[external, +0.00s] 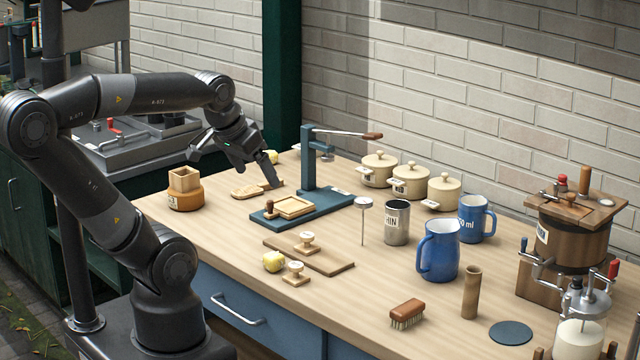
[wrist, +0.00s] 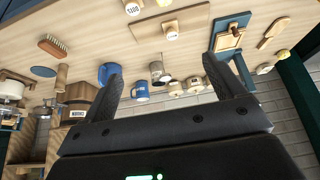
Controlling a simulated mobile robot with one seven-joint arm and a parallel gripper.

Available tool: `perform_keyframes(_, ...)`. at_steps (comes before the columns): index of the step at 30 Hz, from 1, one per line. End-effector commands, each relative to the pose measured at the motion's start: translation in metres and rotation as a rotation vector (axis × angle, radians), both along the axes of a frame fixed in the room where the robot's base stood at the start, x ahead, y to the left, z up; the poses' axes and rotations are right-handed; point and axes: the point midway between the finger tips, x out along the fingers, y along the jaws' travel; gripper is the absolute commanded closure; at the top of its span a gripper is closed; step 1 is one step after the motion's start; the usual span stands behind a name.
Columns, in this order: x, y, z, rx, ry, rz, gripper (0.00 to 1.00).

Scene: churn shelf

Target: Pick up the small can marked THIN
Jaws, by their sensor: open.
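The small can marked THIN (external: 397,222) is a grey metal cylinder, open at the top. It stands upright on the workbench, left of the blue mugs, with part of its lettering visible on its side. In the wrist view the can (wrist: 157,72) shows in the distance between my two fingers. My gripper (external: 235,168) is open and empty, at the far left part of the bench, well apart from the can. In the wrist view its dark fingers (wrist: 163,66) are spread wide.
Two blue mugs (external: 439,250) stand right of the can, and a thin thermometer-like probe (external: 363,204) stands close on its left. Cream lidded pots (external: 411,182) stand behind. A blue lever press (external: 309,165) stands between my gripper and the can. Bare wood lies in front of the can.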

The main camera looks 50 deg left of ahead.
Motion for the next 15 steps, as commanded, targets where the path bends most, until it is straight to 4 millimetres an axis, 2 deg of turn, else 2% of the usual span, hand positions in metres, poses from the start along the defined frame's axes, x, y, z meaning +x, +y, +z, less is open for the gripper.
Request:
perform_keyframes(4, 0.0, 0.0, 0.0, 0.0, 0.0, 0.0, 0.24)
perform_keyframes(11, 0.001, 0.0, 0.0, 0.001, 0.0, 0.0, 0.24)
perform_keyframes(15, 0.016, -0.003, 0.001, 0.02, 0.003, -0.014, 0.24)
